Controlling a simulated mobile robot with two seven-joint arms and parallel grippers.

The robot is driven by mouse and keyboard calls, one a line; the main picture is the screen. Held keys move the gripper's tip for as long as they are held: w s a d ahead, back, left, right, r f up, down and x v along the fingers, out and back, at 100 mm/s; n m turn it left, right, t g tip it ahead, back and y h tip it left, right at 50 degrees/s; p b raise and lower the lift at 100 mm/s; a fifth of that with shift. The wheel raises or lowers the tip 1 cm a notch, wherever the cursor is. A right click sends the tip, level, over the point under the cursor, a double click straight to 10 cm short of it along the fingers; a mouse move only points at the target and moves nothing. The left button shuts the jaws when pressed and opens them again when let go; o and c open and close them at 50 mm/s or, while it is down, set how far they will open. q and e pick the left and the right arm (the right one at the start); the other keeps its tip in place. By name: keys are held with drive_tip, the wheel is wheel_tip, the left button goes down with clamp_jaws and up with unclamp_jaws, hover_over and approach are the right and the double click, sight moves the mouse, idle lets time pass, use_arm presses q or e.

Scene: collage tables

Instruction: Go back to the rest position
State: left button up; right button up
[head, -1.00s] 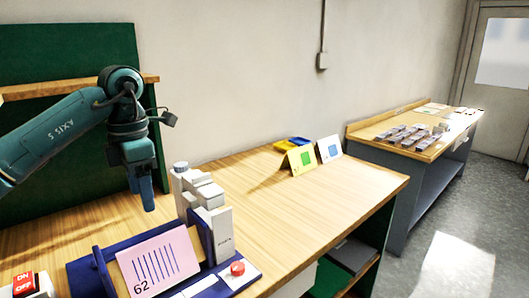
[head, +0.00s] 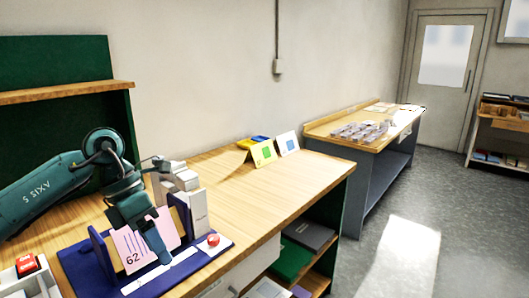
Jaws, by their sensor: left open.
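My left gripper (head: 158,250) points down over the front of a blue stand on the near table. It is open, and its fingers appear in front of a pink card (head: 130,252) marked 62 with dark stripes, hiding part of it. I see nothing held in it; whether the fingers touch the card or stand is unclear. The card leans in the blue stand (head: 88,272). A grey-white device (head: 190,188) stands behind the stand. My right gripper is not in view.
A red button (head: 213,240) sits at the stand's right end. A red ON/OFF switch box (head: 27,267) is at the left. Yellow and white cards (head: 263,153) stand farther back. The wooden tabletop (head: 265,190) between is clear. Another table (head: 345,120) stands beyond.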

use_arm(q)
drive_tip(key=s+d+f+n+h+p, duration=0.1)
drive_tip(key=s+d+n+h, duration=0.3)
drive_tip(key=d+h, duration=0.5)
drive_tip(key=s+d+n+h, duration=0.35)
drive_tip(key=d+h, duration=0.35)
drive_tip(key=d, duration=0.4)
drive_tip(key=w+a+f+n+t+y+p, duration=0.1)
drive_tip(key=a+f+n+t+y, duration=0.4)
drive_tip(key=n+t, duration=0.6)
drive_tip(key=w+a+f+n+t+y, duration=0.1)
drive_tip(key=a+f+n+t+y, duration=0.35)
drive_tip(key=n, duration=1.05)
drive_tip(key=s+a+f+n+g+y, duration=0.2)
drive_tip(key=s+f, duration=0.4)
drive_tip(key=f, duration=0.3)
drive_tip(key=s+a+f+n+g+y, duration=0.2)
drive_tip(key=s+a+f+n+y, duration=0.1)
drive_tip(key=s+f+n+y, duration=0.2)
wheel_tip(320, 180, down, 4)
drive_tip(key=s+n, duration=0.2)
drive_tip(key=shift+s+f+p, duration=0.25)
drive_tip(key=shift+s+p, duration=0.05)
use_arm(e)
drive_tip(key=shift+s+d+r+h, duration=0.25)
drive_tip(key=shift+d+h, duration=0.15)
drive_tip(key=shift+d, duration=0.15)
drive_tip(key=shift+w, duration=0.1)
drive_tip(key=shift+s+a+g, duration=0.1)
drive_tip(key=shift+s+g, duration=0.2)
